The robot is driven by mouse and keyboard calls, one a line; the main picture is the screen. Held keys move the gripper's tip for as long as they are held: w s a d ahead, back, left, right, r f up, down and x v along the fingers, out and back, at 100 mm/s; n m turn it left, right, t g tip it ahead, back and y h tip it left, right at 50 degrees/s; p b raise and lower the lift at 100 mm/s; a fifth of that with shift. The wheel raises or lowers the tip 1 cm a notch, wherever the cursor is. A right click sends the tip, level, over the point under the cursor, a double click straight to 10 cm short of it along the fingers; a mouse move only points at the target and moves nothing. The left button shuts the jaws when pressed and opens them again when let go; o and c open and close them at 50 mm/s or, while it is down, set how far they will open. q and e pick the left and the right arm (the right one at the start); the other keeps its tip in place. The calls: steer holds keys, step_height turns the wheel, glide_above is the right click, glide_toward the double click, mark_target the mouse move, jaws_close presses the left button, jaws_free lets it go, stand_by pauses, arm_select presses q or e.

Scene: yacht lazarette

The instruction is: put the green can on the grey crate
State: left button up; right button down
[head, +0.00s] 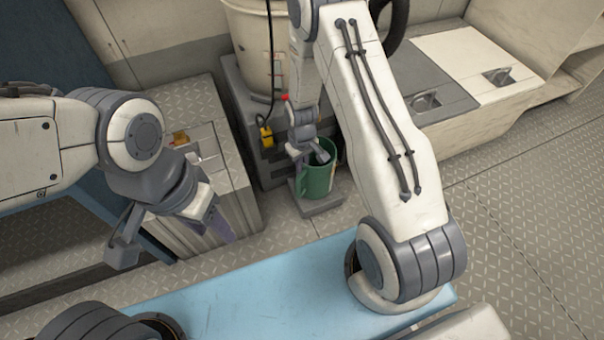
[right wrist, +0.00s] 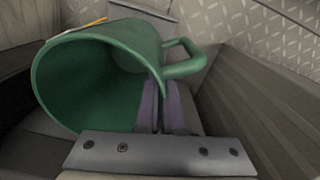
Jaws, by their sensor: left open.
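The green can (head: 319,180), a mug-like shape with a handle, is in the middle of the head view, just above or on a low grey plinth foot; I cannot tell which. It fills the left of the right wrist view (right wrist: 95,75). My right gripper (head: 310,157) is at its rim, its fingers (right wrist: 162,108) close together with the can's wall between them near the handle. The ribbed grey box (head: 245,205), which looks like the grey crate, stands left of the can. My left gripper (head: 175,242) is open and empty in front of this box.
A small orange item (head: 180,138) lies on the crate's top. A large beige drum (head: 252,45) stands behind on the grey plinth, with a yellow device (head: 266,137) hanging on a cable. A light blue surface (head: 260,290) is in front. Diamond-plate floor is clear at right.

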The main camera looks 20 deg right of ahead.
arm_select(q)
steer(key=shift+f, duration=0.6)
arm_select(e)
steer(key=shift+f, duration=0.85)
steer(key=c, duration=1.4)
jaws_free()
steer(key=shift+f, duration=0.1)
steer(key=o, duration=0.3)
steer(key=shift+o, duration=0.2)
